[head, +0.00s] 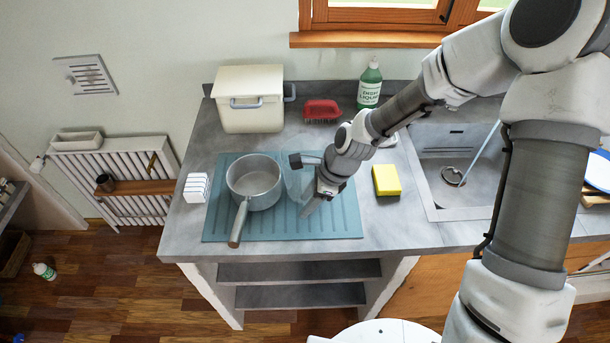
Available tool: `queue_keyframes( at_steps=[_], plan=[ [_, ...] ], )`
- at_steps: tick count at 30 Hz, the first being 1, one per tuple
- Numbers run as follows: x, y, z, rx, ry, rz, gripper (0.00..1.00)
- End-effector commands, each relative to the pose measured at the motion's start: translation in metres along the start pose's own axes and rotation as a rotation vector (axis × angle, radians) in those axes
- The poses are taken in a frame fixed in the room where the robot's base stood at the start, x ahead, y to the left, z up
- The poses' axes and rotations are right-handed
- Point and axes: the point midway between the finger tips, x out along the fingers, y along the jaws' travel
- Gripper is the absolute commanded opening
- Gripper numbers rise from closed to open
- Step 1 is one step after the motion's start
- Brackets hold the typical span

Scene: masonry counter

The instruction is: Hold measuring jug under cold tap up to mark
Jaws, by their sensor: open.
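A clear, faintly blue vessel, which looks like the measuring jug (294,184), stands on the teal ridged mat (335,222), just right of the saucepan. My gripper (305,184) is at the jug, reaching in from the right, with its jaws open. One finger shows behind the jug and one in front of it. My wrist hides part of the jug, and its mark cannot be made out. The sink (440,205) is to the right, with a round drain at its bottom. A thin pale-blue diagonal line (480,152) crosses the sink; I cannot tell whether it is spout or water. My arm hides the tap area.
A grey saucepan (253,181) stands close left of the jug, handle toward the front. A white block (196,188), yellow sponge (386,180), red brush (321,110), green soap bottle (369,86) and cream bin (248,103) stand around the mat. Bare counter separates sponge and sink.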

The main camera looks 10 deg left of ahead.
Motion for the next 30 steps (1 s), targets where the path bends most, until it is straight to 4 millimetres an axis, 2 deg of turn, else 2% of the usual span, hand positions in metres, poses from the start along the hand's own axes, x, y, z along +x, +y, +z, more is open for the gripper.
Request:
queue_keyframes(
  at_steps=[3, 10, 15, 18, 30],
  plan=[
    [0.0063, 0.0003, -0.0001, 0.002, 0.000, 0.001, 0.47],
    [0.0064, 0.0001, -0.0002, 0.001, 0.000, 0.000, 0.46],
    [0.0062, 0.0002, -0.0001, 0.001, 0.000, 0.000, 0.15],
    [0.0062, 0.0002, -0.0001, 0.001, 0.000, 0.000, 0.00],
    [0.0061, 0.0000, -0.0001, 0.001, 0.000, 0.000, 0.00]
  ],
)
